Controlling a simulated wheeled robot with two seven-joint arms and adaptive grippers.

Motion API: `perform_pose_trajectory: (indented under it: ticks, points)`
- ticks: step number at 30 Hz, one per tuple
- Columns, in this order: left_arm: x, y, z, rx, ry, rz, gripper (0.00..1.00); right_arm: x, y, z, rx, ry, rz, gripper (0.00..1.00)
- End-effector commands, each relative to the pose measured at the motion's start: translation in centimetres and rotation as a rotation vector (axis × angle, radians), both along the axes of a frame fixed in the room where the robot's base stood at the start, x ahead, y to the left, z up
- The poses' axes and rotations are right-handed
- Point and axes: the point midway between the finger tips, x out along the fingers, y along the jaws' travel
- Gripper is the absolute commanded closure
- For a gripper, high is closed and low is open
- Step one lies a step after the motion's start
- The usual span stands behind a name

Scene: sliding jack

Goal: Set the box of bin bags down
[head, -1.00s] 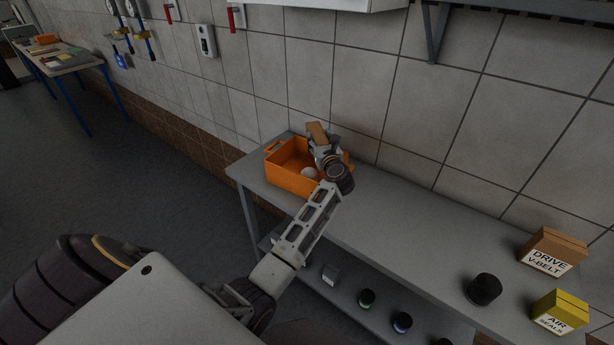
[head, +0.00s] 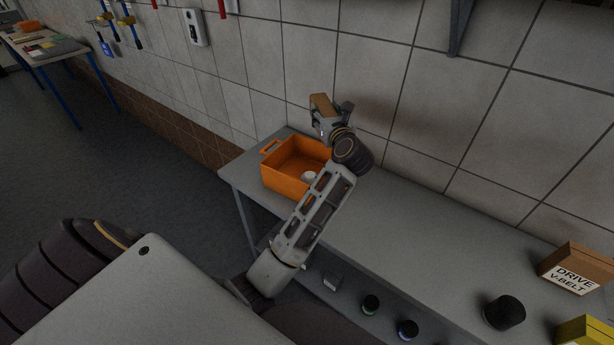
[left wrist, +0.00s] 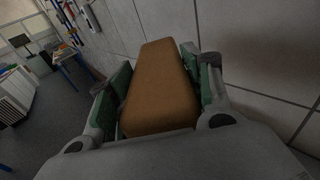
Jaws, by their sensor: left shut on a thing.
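The box of bin bags appears to be the plain brown box (head: 321,104), with no label visible. My left gripper (head: 327,112) is shut on it and holds it up near the wall, above the back right of the orange crate (head: 287,186). In the left wrist view the brown box (left wrist: 160,88) sits between the two green-padded fingers (left wrist: 160,85), with its far end pointing away. The box is clear of the bench (head: 400,235). My right gripper is not in view.
A white round thing (head: 309,177) lies in the orange crate. A brown drive V-belt box (head: 577,268), a black cylinder (head: 504,312) and a yellow box (head: 585,332) stand at the bench's right end. The bench middle is bare. Several small things stand on the shelf below.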

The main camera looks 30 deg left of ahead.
Motion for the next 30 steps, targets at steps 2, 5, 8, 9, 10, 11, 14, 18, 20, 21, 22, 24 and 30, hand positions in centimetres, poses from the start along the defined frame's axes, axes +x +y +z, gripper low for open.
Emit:
perform_pose_trajectory:
  ticks: [2,5,8,9,10,11,14,18,20,21,22,24,30]
  points:
    - [-0.4,0.3,-0.5,0.001,0.009,0.017,0.88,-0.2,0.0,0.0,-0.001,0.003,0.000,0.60]
    - [-0.5,0.5,-0.7,0.000,0.018,0.026,0.89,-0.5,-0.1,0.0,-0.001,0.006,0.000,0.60]
    - [-0.5,0.5,-0.7,0.001,0.023,0.025,0.89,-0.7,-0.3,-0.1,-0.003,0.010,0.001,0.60]
    - [-0.5,0.5,-0.7,0.001,0.023,0.025,0.89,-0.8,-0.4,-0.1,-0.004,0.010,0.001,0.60]
    - [-0.5,0.5,-0.7,0.001,0.023,0.025,0.89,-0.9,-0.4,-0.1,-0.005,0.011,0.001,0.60]
    - [-0.5,0.5,-0.7,0.002,0.024,0.025,0.89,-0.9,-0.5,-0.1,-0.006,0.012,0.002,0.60]
    - [-0.5,0.5,-0.7,0.002,0.024,0.025,0.89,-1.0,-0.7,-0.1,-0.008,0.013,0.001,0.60]
    - [-0.5,0.5,-0.7,0.002,0.024,0.025,0.89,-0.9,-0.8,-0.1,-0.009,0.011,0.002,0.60]
    - [-0.5,0.5,-1.0,0.003,0.025,0.025,0.89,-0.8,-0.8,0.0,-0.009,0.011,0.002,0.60]
    - [-0.5,0.5,-1.2,0.004,0.025,0.025,0.89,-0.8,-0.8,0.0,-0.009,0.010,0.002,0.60]
    - [-0.5,0.5,-1.4,0.004,0.026,0.024,0.89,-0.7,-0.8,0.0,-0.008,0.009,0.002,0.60]
    - [-0.5,0.5,-2.1,0.005,0.025,0.024,0.89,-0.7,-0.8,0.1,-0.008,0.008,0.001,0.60]
    - [-0.5,0.5,-4.9,0.006,0.027,0.024,0.89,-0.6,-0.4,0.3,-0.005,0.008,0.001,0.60]
